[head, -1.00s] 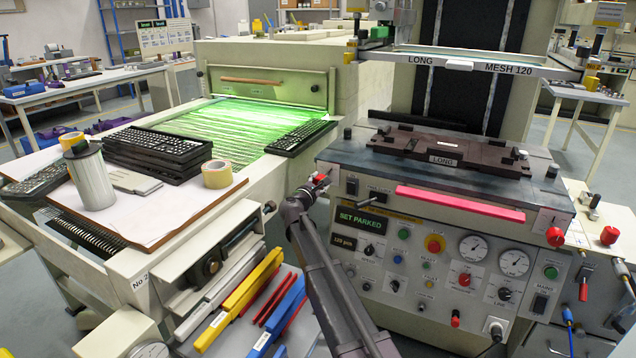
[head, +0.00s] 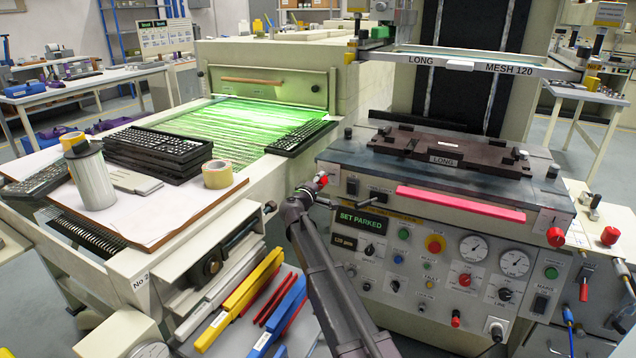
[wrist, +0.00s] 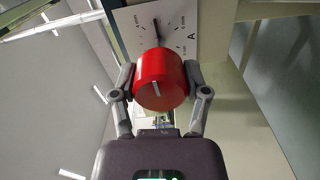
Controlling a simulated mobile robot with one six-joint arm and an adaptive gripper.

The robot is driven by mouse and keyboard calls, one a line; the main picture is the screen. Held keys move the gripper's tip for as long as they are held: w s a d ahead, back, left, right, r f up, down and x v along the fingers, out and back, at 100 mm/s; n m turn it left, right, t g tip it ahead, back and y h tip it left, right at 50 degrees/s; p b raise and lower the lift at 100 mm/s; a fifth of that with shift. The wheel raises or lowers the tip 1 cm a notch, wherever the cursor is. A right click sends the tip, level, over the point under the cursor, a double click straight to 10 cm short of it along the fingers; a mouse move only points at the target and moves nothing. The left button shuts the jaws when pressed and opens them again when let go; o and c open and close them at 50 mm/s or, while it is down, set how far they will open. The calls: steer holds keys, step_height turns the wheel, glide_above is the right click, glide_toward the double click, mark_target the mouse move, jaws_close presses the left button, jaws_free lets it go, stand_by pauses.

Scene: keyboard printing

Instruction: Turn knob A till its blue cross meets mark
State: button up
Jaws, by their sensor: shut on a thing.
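Knob A (wrist: 162,92) is a red cylinder with a white line on its end face, large in the wrist view. It also shows as a small red spot at the machine's left side in the head view (head: 321,180). My gripper (wrist: 160,78) is shut on the knob, one finger on each side of it. In the head view, my gripper (head: 308,191) is at the knob beside the machine's front left corner. Behind the knob is a white scale plate (wrist: 183,20) with the letter A, tick marks and a dark pointer. I cannot make out a blue cross.
The control panel (head: 440,262) with buttons and gauges is right of my arm. A pink bar (head: 460,204) runs along its top. Yellow, red and blue tools (head: 262,300) lie to the left of my arm. The belt unit's edge is close on the left.

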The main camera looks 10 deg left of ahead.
steer(key=shift+w+a+m, duration=0.15)
steer(key=shift+m, duration=0.95)
steer(key=o, duration=1.2)
steer(key=shift+c, duration=0.2)
steer(key=shift+s, duration=0.2)
steer(key=shift+s, duration=0.5)
steer(key=v, duration=1.1)
